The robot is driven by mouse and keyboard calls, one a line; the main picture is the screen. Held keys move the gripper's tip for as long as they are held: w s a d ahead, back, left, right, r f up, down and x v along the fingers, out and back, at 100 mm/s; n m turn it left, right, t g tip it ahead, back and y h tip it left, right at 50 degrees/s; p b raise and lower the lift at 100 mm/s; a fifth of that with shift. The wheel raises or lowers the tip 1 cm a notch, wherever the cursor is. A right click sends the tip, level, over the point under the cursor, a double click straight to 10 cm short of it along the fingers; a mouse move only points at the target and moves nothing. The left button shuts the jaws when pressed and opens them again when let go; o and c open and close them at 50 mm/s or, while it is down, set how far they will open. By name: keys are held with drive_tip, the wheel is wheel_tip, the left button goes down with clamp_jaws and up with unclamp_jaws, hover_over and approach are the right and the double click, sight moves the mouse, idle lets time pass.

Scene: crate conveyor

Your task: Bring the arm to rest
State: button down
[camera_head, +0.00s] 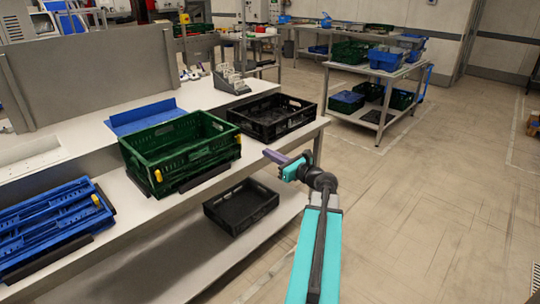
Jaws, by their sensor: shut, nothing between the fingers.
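My arm (318,240) reaches up from the bottom of the picture, teal with dark joints. My gripper (272,155) is at its end, pointing left over the front edge of the bench, close to the black crate. Its fingers look dark and purplish, small in the picture, and shut with nothing held. A green crate (160,186) with yellow handles stands on the bench left of the gripper. A black crate (260,133) stands behind the gripper on the same bench.
Folded blue crates (60,212) lie at the bench's left. Another black crate (228,222) is on the lower shelf. A metal table (346,108) with blue, green and black crates stands at the back right. The floor (435,200) to the right is clear.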

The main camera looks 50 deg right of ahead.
idle(0.3)
drive_tip(key=w+a+f+n+g+y, duration=0.35)
drive_tip(key=a+f+n, duration=0.25)
drive_tip(key=a+f, duration=0.65)
drive_tip(key=w+a+f+n+g+y, duration=0.3)
drive_tip(key=w+a+f+n+g, duration=0.15)
drive_tip(key=a+f, duration=0.8)
drive_tip(key=s+a+f+n+g+y+p, duration=0.1)
drive_tip(key=s+a+f+n+g, duration=0.2)
drive_tip(key=a+f+n, duration=0.35)
drive_tip(key=s+a+f+n+g+y+p, duration=0.1)
drive_tip(key=s+a+f+n+g, duration=0.25)
drive_tip(key=a+f, duration=0.65)
drive_tip(key=s+a+f+n+g+h, duration=0.2)
drive_tip(key=s+a+f+n+g, duration=0.1)
drive_tip(key=s, duration=0.5)
drive_tip(key=s+a+f+n+g+h, duration=0.2)
drive_tip(key=s+a+f+n+g, duration=0.1)
drive_tip(key=s+n, duration=0.5)
drive_tip(key=s+a+f+n+g+h, duration=0.3)
drive_tip(key=s+a+f+n, duration=0.2)
drive_tip(key=s, duration=0.5)
drive_tip(key=shift+a+f+p, duration=0.3)
drive_tip(key=shift+a, duration=0.25)
drive_tip(key=shift+n, duration=0.25)
